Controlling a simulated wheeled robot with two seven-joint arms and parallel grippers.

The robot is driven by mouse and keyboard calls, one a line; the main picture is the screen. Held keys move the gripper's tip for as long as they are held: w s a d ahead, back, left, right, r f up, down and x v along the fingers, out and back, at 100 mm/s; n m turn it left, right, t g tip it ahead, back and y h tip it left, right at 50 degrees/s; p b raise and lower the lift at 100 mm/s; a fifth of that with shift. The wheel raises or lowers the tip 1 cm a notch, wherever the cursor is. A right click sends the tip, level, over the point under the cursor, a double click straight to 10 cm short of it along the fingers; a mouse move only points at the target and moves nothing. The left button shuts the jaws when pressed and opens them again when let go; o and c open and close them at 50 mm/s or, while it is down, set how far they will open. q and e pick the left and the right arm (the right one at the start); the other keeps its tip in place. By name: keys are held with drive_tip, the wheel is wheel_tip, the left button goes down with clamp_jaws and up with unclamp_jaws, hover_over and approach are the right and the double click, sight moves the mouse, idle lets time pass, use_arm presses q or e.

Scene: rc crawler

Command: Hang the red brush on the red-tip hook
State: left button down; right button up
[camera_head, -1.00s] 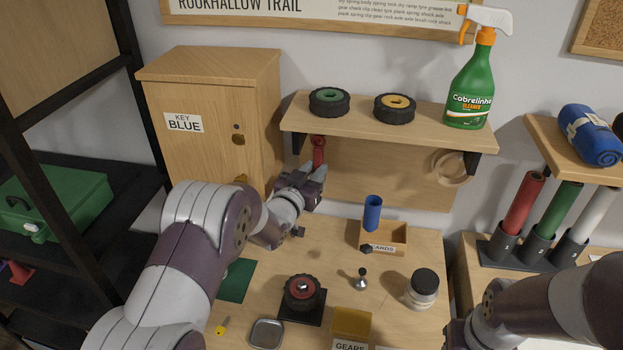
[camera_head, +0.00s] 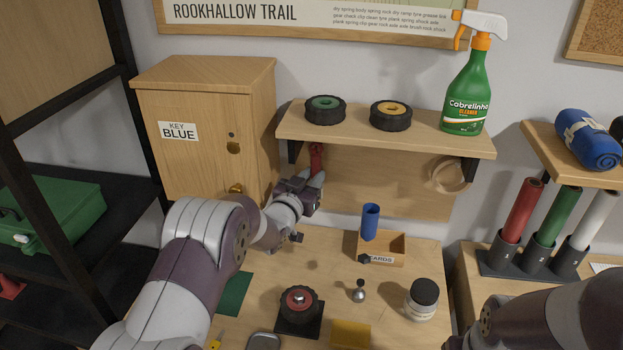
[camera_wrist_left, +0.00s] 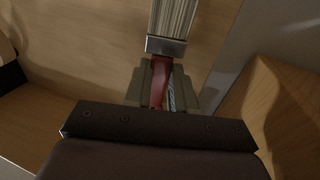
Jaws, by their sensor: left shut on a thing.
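My left gripper (camera_head: 314,184) is shut on the red handle of the brush, under the left end of the wall shelf. The red brush (camera_head: 317,157) shows its red handle standing up above the jaws in the head view; its lower part is hidden there by the gripper. In the left wrist view the brush (camera_wrist_left: 172,22) shows pale bristles and a metal band beyond the jaws (camera_wrist_left: 163,88), with the red handle between them. I cannot make out a red-tip hook apart from the brush. My right arm shows at the lower right; its gripper is out of view.
The wall shelf (camera_head: 365,138) carries two wheels and a green spray bottle (camera_head: 466,88). A wooden cabinet (camera_head: 205,120) stands close left of the gripper. The table below holds a cards box (camera_head: 397,250), a blue cylinder (camera_head: 370,222), a jar (camera_head: 422,299) and a wheel (camera_head: 299,299).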

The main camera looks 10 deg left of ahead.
use_arm(q)
drive_tip(key=c, duration=0.9)
unclamp_jaws()
drive_tip(key=shift+o, duration=0.2)
drive_tip(key=shift+s, duration=0.1)
